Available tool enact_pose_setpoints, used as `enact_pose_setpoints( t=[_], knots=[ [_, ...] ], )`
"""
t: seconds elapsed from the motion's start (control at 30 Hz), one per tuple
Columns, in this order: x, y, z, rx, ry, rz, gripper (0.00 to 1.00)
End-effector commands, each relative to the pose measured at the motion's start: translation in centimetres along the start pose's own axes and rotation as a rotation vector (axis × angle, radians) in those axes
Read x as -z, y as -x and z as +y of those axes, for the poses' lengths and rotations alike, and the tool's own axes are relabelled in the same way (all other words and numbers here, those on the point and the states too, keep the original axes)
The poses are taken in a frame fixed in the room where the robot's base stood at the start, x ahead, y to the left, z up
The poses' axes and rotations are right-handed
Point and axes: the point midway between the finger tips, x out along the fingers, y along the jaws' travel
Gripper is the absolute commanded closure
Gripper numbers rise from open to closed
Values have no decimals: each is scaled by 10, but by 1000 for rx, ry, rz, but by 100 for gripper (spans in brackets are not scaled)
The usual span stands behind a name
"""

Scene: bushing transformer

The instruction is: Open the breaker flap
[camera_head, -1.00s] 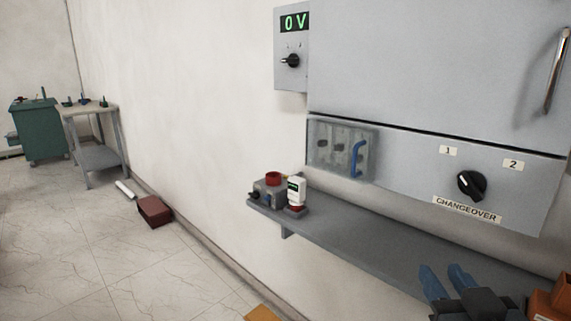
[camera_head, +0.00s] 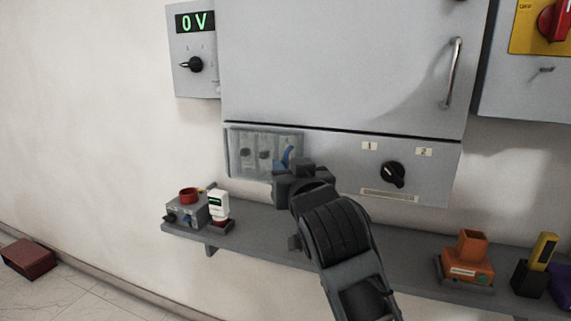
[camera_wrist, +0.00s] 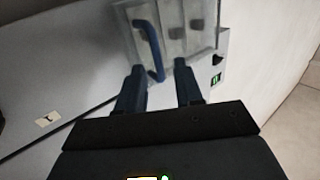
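The breaker flap (camera_head: 250,153) is a clear, closed-looking cover on the lower left of the grey cabinet, with dark switches behind it. Its blue handle (camera_head: 288,154) is at its right side, partly hidden by my gripper (camera_head: 298,167). In the wrist view the flap (camera_wrist: 172,32) is at the top and its blue handle (camera_wrist: 149,45) slants down. My gripper (camera_wrist: 159,66) has its two blue fingers apart, and the handle's near end shows between them. No contact is visible; I cannot tell the exact depth.
A grey shelf (camera_head: 345,262) runs below the cabinet. The changeover knob (camera_head: 393,174) is right of my gripper. A cabinet door handle (camera_head: 452,73) is above.

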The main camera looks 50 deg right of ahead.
Motion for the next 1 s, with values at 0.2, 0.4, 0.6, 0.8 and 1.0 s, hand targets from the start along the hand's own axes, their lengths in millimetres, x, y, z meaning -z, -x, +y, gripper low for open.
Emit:
enact_pose_setpoints(
  t=[0.2, 0.4, 0.6, 0.8, 1.0],
  knots=[
    [0, -16, 0, 0, 0, 0, 64],
    [0, -17, 0, 0, 0, 0, 64],
    [0, -17, 0, 1, 0, 0, 77],
    [0, -17, 0, 1, 0, 0, 96],
    [0, -17, 0, 0, 0, 0, 100]
  ],
)
